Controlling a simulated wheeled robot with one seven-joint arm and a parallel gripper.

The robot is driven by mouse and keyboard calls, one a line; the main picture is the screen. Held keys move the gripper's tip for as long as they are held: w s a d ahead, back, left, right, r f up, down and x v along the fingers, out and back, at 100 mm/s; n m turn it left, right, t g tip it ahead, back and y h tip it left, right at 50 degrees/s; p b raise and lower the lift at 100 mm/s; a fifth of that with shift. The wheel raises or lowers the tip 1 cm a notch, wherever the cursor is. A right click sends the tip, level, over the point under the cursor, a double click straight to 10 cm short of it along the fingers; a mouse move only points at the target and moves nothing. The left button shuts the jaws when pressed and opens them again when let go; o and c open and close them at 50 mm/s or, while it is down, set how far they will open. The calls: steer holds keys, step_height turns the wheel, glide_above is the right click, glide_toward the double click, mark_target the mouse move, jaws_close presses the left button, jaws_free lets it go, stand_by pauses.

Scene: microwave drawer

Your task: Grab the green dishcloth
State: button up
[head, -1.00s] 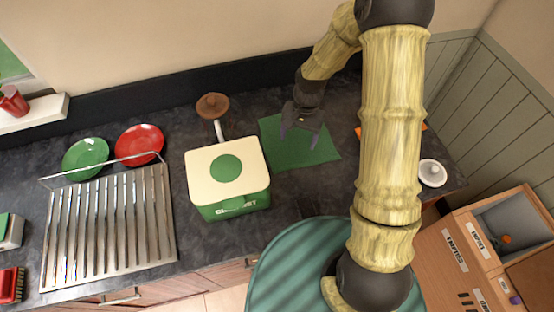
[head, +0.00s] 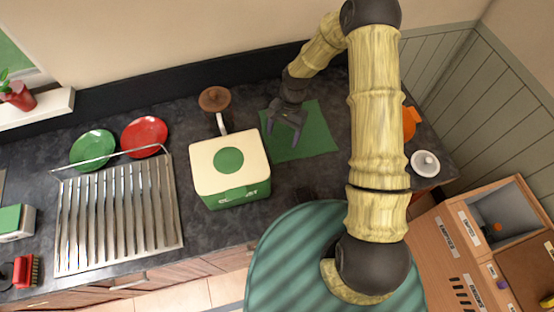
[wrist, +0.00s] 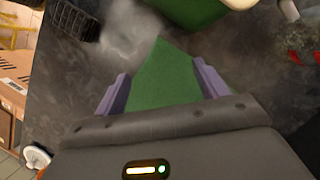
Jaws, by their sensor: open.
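The green dishcloth (head: 313,137) lies flat on the dark countertop, right of the cream and green box. In the wrist view the dishcloth (wrist: 165,75) shows between the two fingers, with one corner pointing up the picture. My gripper (head: 286,139) is open and empty, with its fingers over the left part of the dishcloth. In the wrist view my gripper (wrist: 160,88) has its purple-grey fingers spread on either side of the cloth. Whether the fingertips touch the cloth or counter I cannot tell.
The cream and green box (head: 229,165) stands close left of the cloth. A brown-topped item (head: 215,100) is behind it. A metal rack (head: 118,220), green plate (head: 92,150) and red plate (head: 144,136) are further left. A white lidded dish (head: 424,163) and orange object (head: 409,123) are right.

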steer(key=shift+b+x, duration=2.45)
steer(key=shift+x, duration=1.9)
steer(key=shift+s+f, duration=0.1)
steer(key=shift+f, duration=0.2)
jaws_close()
steer(key=shift+r, duration=0.15)
step_height(320, 180, up, 12)
steer(key=p, duration=0.7)
steer(key=shift+p, duration=0.4)
step_height(320, 180, up, 9)
steer(key=p, duration=0.6)
glide_above(276, 161)
steer(key=w, duration=0.1)
steer(key=shift+d, duration=0.35)
